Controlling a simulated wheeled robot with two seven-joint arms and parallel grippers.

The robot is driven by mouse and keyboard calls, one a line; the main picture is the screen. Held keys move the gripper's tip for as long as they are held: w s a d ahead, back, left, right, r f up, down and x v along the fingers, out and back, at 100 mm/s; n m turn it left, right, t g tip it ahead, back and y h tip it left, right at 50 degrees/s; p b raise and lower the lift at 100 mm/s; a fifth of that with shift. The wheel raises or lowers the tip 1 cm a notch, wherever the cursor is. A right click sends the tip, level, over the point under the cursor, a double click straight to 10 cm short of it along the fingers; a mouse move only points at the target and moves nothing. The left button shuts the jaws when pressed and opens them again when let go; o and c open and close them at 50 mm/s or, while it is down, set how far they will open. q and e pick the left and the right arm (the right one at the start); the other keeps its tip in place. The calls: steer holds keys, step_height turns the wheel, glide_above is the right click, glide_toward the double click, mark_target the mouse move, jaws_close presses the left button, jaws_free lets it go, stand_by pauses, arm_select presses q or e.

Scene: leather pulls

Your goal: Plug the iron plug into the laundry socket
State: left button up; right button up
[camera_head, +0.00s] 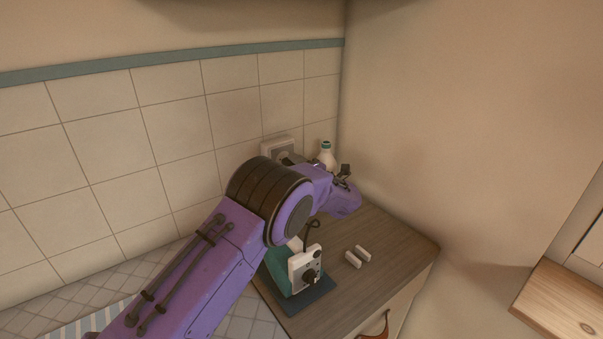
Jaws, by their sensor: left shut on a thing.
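The laundry socket (279,148) is a pale square box on the tiled wall, near the room's corner. My left gripper (290,159) is close in front of it, mostly hidden behind my purple wrist. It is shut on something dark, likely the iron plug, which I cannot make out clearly. I cannot tell whether the plug touches the socket or is in it. The iron (278,268), teal with a pale part, stands on a dark pad on the wooden counter, partly behind my arm. A dark cord rises beside it. My right gripper is not in view.
A white bottle (326,157) with a teal cap stands in the corner, right of the socket. Two small white blocks (354,259) lie on the wooden counter (385,242). A leather pull (376,328) hangs on the counter front. The right side of the counter is clear.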

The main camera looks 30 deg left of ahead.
arm_select(q)
steer(key=shift+w+a, duration=0.2)
steer(key=shift+a, duration=0.4)
steer(key=shift+w+d+b, duration=0.1)
steer(key=shift+b, duration=0.2)
stand_by(0.3)
steer(key=shift+b, duration=0.35)
stand_by(1.1)
steer(key=shift+w+a, duration=0.2)
steer(key=shift+a, duration=0.3)
stand_by(0.3)
steer(key=o, duration=1.1)
steer(key=shift+c, duration=0.2)
